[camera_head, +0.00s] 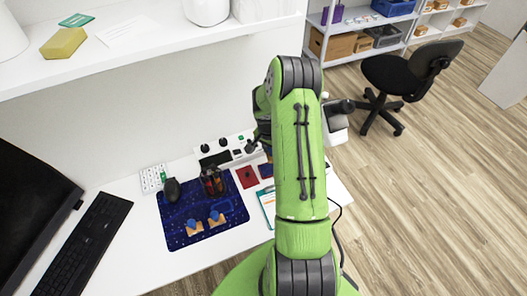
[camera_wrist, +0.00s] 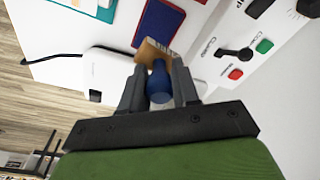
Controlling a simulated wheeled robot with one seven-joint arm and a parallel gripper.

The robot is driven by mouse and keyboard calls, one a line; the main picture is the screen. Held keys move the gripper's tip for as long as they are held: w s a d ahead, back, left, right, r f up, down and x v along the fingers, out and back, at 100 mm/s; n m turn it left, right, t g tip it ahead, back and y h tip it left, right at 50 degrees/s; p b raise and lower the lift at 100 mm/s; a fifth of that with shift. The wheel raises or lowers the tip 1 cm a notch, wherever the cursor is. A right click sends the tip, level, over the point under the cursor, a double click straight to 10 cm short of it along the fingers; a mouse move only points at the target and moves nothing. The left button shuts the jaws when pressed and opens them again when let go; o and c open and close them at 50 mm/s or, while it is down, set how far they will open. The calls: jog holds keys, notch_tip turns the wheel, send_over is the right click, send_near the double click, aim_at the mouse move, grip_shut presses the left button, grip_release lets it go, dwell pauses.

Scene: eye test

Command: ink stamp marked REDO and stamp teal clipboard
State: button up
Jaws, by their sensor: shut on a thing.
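My gripper (camera_wrist: 158,72) is shut on a stamp with a blue handle (camera_wrist: 159,86) and a wooden base. Its marking is not readable. Its base appears close to a dark blue pad with red edges (camera_wrist: 158,26); I cannot tell whether they touch. A red flat piece (camera_head: 247,177) lies beside a dark blue one (camera_head: 265,171) left of my arm.
Two other blue-handled stamps (camera_head: 216,219) (camera_head: 193,227) stand on a dark blue mat (camera_head: 228,208). A black holder (camera_head: 212,183) and mouse (camera_head: 172,190) are near. A white control panel (camera_wrist: 245,50) and white device (camera_wrist: 105,72) flank the gripper. A shelf (camera_head: 150,30) overhangs the desk.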

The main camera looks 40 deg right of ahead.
aim_at(271, 156)
jog(key=shift+w+d, duration=0.15)
jog(key=shift+s, duration=0.2)
jog(key=shift+s+a+f+b, duration=0.2)
jog(key=shift+a+b, duration=0.05)
jog(key=shift+b, duration=0.1)
notch_tip(271, 156, down, 4)
jog(key=b, duration=0.2)
jog(key=shift+w+d+f+b, duration=0.1)
jog(key=shift+w+f+b, duration=0.05)
jog(key=shift+f+b, duration=0.15)
jog(key=shift+f, duration=0.25)
jog(key=shift+f+b, duration=0.55)
jog(key=shift+b, duration=0.3)
dwell(1.0)
jog(key=shift+r+p, duration=2.1)
jog(key=shift+r, duration=1.5)
